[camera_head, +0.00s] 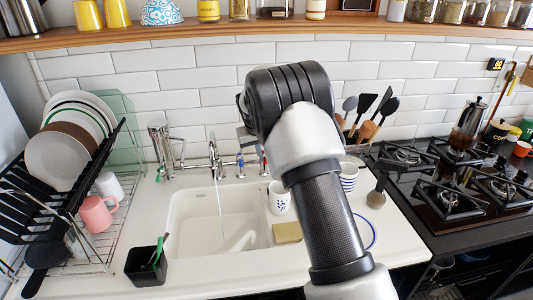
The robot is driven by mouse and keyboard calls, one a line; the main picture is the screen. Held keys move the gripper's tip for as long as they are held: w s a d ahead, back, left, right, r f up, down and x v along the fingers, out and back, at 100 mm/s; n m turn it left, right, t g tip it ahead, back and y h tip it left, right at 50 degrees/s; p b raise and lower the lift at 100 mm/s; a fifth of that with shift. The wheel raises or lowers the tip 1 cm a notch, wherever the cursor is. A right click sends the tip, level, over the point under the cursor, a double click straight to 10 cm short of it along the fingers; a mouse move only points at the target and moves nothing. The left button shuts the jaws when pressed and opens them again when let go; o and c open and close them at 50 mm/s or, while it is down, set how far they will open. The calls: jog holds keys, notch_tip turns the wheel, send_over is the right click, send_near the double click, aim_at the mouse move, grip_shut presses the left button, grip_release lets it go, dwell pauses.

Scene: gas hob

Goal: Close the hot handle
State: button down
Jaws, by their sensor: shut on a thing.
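The chrome tap (214,155) stands behind the white sink (182,222), and a thin stream of water (220,200) runs from its spout. Small blue and red marked parts of the tap fittings (240,160) show to the right of the spout. My arm reaches up through the middle of the view and bends over toward the tap. Only a small part of my gripper (246,140) shows beside the arm, close to the fittings on the right. It is shut at the tap's handle there; the fingertips and most of the hot handle are hidden behind my arm.
A dish rack (85,245) with plates and a pink mug (97,213) is at the left. A black caddy (147,266) stands at the sink's front left. Cups, a sponge (287,232) and utensils flank my arm. The gas hob (452,190) is at the right.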

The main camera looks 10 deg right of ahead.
dwell(0.3)
jog(key=c, duration=1.9)
grip_release()
jog(key=shift+o, duration=0.2)
jog(key=p+v, duration=0.2)
jog(key=v, duration=1.5)
jog(key=shift+a+r, duration=0.2)
